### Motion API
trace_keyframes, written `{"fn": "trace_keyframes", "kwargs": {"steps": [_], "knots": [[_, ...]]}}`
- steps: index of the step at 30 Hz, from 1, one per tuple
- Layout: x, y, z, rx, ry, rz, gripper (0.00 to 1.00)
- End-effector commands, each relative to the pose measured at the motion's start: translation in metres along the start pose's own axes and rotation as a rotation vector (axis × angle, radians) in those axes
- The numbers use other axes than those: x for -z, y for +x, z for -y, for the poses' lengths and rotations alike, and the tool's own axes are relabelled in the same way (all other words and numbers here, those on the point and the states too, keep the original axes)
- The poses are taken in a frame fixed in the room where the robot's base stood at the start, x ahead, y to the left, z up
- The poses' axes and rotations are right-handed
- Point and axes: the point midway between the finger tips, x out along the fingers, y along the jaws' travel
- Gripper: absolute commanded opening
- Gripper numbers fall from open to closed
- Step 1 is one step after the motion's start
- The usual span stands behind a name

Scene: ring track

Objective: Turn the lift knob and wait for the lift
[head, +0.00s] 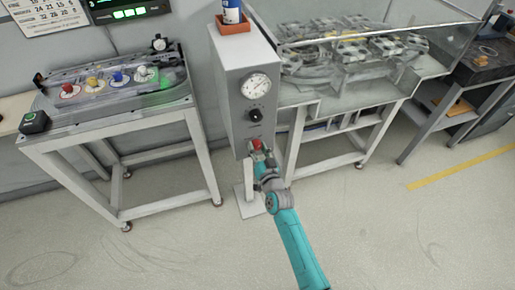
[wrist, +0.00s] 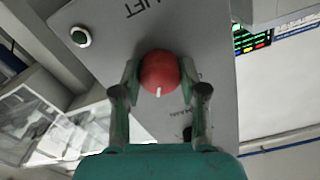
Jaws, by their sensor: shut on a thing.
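The lift knob (wrist: 160,68) is round and red with a short white mark, which points down in the wrist view. It sits on a grey panel (wrist: 212,75) that reads "LIFT". My gripper (wrist: 160,80) has a finger on each side of the knob and is shut on it. In the head view the red knob (head: 256,144) shows low on the front of the grey control box (head: 232,95), with my gripper (head: 258,150) at it. The fingers are too small there to make out.
The box carries a round gauge (head: 257,84) and a black knob (head: 255,115). A wheeled bench (head: 130,121) stands left, a clear-covered station (head: 362,92) right. The front floor is open.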

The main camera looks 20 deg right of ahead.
Motion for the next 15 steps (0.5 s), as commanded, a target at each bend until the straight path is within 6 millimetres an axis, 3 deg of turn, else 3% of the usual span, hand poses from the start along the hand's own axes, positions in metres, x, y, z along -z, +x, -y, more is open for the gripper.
{"fn": "trace_keyframes", "kwargs": {"steps": [14,15], "knots": [[0.0002,0.0001,-0.0003,0.000,0.017,0.000,0.08],[0.0002,0.0001,-0.0003,0.000,0.017,0.000,0.47]]}}
